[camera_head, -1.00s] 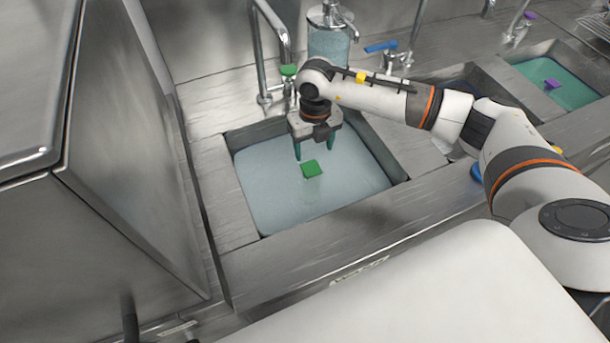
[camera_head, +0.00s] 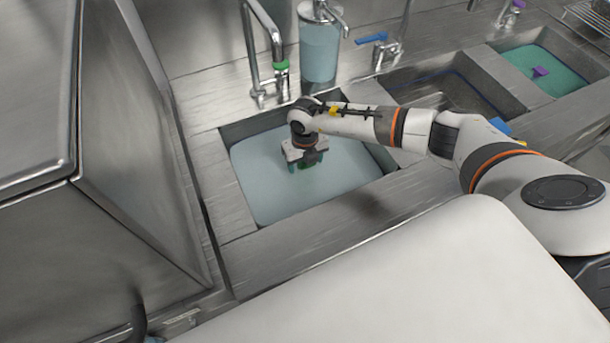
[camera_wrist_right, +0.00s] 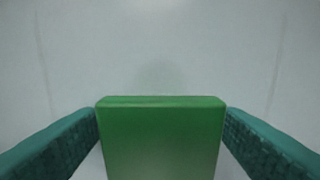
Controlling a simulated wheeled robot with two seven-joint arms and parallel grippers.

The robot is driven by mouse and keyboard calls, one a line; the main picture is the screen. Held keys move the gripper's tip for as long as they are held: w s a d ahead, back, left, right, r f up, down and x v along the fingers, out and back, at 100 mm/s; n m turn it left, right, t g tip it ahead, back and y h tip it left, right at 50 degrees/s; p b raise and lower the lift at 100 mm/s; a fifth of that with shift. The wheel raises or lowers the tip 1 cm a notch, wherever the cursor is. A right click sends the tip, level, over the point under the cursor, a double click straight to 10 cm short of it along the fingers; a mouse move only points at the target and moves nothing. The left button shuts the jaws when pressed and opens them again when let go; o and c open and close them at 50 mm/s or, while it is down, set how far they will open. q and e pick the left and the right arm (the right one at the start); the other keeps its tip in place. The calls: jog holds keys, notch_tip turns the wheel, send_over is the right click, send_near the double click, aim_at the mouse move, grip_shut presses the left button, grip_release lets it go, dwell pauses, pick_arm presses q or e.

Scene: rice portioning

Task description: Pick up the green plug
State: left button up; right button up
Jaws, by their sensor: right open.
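The green plug (camera_wrist_right: 160,140) fills the lower middle of the right wrist view. It stands between the two teal fingers of my right gripper (camera_wrist_right: 162,145), one close on each side. In the head view my right gripper (camera_head: 306,162) is low over the left sink basin (camera_head: 285,205), its fingers pointing down. It is open around the plug; I cannot tell whether the fingers touch it. In the head view the plug is mostly hidden by the gripper. My left gripper is out of view.
A faucet with a green ring (camera_head: 281,66) and a clear dispenser (camera_head: 319,50) stand behind the left basin. To the right are a darker basin (camera_head: 445,92) and a basin with a purple plug (camera_head: 540,71). A large steel box (camera_head: 130,150) stands at the left.

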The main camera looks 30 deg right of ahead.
grip_shut()
